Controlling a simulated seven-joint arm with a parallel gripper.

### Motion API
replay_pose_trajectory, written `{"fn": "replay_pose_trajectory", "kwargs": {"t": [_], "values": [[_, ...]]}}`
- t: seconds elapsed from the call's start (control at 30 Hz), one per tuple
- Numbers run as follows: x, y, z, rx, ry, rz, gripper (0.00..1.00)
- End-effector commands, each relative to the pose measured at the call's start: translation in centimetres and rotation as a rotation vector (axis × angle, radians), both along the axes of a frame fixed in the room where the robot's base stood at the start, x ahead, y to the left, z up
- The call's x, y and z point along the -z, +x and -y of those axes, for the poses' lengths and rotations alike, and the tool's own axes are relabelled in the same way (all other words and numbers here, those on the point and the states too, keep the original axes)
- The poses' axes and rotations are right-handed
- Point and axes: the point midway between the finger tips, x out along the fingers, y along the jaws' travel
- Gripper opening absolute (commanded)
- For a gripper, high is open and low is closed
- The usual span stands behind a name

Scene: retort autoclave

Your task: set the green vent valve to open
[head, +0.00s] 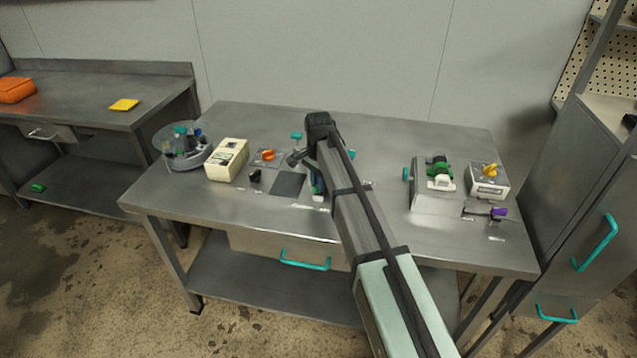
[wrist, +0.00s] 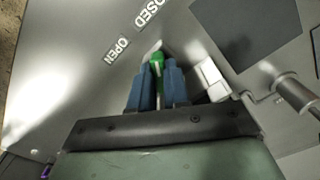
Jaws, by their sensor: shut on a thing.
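My gripper (wrist: 158,70) has two blue fingers shut on the green handle of the vent valve (wrist: 157,60), which shows between the fingertips in the wrist view. A white part of a fitting (wrist: 210,78) lies just right of the fingers. An OPEN label (wrist: 117,50) and a CLOSED label (wrist: 147,12) are on the steel top, beyond the fingertips and to their left. I cannot tell which label the handle points to. In the head view, a blue finger of my gripper (head: 317,185) shows beside my arm, which hides most of the valve.
On the steel bench (head: 230,200), a cream box (head: 227,160), an orange knob (head: 267,154), a black knob (head: 255,176) and a dark square (head: 288,184) lie left of my arm. Right are a green-and-white fitting (head: 439,171), a yellow-knobbed box (head: 488,181) and a purple handle (head: 498,212).

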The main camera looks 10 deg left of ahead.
Motion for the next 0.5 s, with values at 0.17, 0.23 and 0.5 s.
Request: {"fn": "replay_pose_trajectory", "kwargs": {"t": [0.17, 0.23, 0.5], "values": [[-0.02, 0.00, 0.00, -0.058, 0.000, 0.000, 0.00], [-0.01, -0.01, 0.01, -0.098, 0.000, 0.000, 0.00], [-0.02, -0.02, 0.05, -0.323, 0.000, 0.000, 0.00]]}}
